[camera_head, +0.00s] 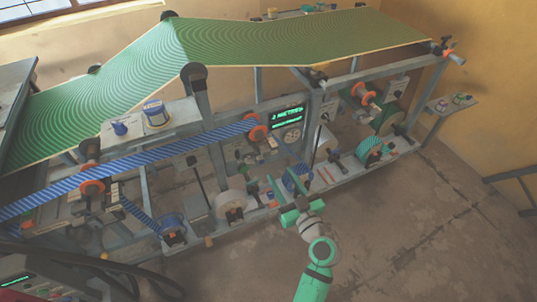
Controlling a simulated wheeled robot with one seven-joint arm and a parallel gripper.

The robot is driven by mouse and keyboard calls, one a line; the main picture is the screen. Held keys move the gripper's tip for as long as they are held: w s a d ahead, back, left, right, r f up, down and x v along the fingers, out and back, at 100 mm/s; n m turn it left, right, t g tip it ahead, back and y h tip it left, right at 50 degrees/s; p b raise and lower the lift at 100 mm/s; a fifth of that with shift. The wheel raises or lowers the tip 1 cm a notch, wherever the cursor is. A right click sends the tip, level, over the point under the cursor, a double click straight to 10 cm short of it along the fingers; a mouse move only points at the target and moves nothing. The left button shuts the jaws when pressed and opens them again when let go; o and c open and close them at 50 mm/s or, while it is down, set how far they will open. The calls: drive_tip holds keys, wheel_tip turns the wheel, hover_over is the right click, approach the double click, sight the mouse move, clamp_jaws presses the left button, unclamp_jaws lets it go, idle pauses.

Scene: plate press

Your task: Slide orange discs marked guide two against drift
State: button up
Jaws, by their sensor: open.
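Orange discs show at several rollers on the press frame. One pair (257,133) stands at the right end of the blue striped web (170,155), beside the display. Another orange disc (92,188) is at the left, by the same web, and more orange discs (360,91) are at the right end of the frame. I cannot read any mark that tells which is guide two. My gripper (284,185) is open and empty, in front of the frame near a blue striped roll (297,178). It is below and right of the disc pair, apart from it.
A wide green web (300,42) runs over the top. The display panel (288,118) is on a frame post. Rolls (230,207) line the lower rail. A small wall shelf (450,103) is at the right. The floor (420,220) at front right is clear.

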sight(267, 152)
drive_tip(key=x, duration=1.1)
drive_tip(key=shift+r, duration=0.1)
